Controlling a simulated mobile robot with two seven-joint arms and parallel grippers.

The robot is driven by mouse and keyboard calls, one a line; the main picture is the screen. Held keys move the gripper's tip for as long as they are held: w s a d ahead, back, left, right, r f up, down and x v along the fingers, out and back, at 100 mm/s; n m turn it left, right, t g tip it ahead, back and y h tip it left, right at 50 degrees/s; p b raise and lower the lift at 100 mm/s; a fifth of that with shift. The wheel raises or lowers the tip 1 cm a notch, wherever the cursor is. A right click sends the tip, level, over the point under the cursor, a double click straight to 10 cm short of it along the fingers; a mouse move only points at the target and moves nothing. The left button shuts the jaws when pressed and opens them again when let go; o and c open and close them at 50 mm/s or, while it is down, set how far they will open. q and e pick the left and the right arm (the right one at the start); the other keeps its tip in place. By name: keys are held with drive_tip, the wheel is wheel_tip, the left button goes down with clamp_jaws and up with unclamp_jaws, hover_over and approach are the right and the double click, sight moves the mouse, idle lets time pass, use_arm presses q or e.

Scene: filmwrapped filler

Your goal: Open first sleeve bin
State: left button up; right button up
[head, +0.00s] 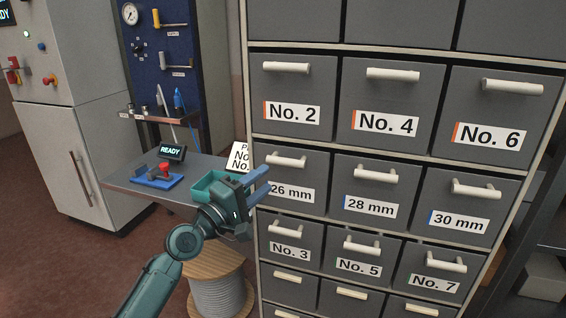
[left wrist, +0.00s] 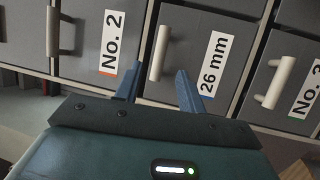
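A grey cabinet holds rows of drawers with white bar handles. The 26 mm drawer (head: 292,178) is at the left of the middle labelled row and looks shut, like its neighbours. Its handle (head: 286,160) also shows in the left wrist view (left wrist: 160,53), just beyond the fingertips. My left gripper (head: 263,182) is open and empty, with its blue fingers pointing at the left edge of the 26 mm drawer. In the left wrist view the two fingers (left wrist: 157,72) stand apart, with the handle roughly between them and ahead. Contact cannot be told. My right gripper is out of view.
The 28 mm (head: 369,193) and 30 mm (head: 458,207) drawers are to the right. The No. 2 drawer (head: 293,92) is above and No. 3 (head: 290,241) below. A side table (head: 118,180) with a green tray (head: 211,188) is at the left, behind my forearm. A cable spool (head: 218,294) stands below.

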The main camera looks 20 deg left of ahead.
sight(284, 165)
use_arm(q)
drive_tip(key=x, duration=0.7)
drive_tip(key=shift+w+d+p, duration=0.1)
drive_tip(key=shift+w+p, duration=0.1)
drive_tip(key=shift+p, duration=0.1)
drive_tip(key=shift+c, duration=0.4)
clamp_jaws()
